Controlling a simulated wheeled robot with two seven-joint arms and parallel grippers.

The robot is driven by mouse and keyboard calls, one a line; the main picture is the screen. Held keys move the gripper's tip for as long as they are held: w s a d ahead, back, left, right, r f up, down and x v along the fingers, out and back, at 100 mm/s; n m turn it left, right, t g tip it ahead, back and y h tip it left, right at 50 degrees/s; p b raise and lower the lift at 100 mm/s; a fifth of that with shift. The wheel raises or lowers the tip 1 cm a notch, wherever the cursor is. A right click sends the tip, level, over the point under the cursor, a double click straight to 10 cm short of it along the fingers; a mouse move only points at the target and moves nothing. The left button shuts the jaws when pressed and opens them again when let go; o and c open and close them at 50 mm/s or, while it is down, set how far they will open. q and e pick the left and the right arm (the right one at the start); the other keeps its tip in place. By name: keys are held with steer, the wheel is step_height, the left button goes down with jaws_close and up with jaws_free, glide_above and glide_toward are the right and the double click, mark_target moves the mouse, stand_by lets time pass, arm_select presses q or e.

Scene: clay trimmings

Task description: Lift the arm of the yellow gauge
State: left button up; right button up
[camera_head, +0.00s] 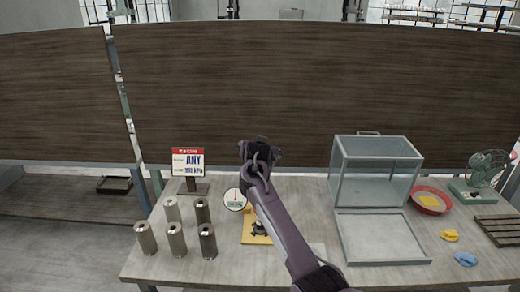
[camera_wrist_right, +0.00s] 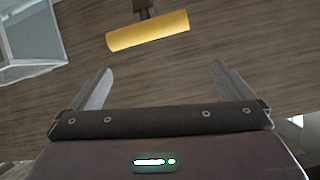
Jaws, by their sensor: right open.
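The yellow gauge (camera_head: 250,238) stands on the table in the head view. Its round white dial (camera_head: 235,199) faces me, and its yellow base shows beside my right arm, which hides much of the rest. In the right wrist view a yellow bar (camera_wrist_right: 148,31) on a dark stem lies ahead of my right gripper, beyond the fingertips and apart from them. It looks like part of the gauge's arm, but the join is not visible. My right gripper (camera_wrist_right: 162,78) is open with nothing between its fingers; it also shows in the head view (camera_head: 258,148). My left gripper is not in view.
Several metal cylinders (camera_head: 176,240) stand at the left of the table (camera_head: 290,187), near a sign (camera_head: 188,162). A clear box (camera_head: 376,172) with its front panel laid down stands right of my arm. A red bowl (camera_head: 431,190) and a green fan (camera_head: 487,168) are farther right.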

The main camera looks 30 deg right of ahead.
steer(key=b+v, duration=0.2)
steer(key=v, duration=0.5)
steer(key=shift+s+a+b, duration=0.2)
steer(key=shift+s+b, duration=0.1)
steer(key=shift+r, duration=0.1)
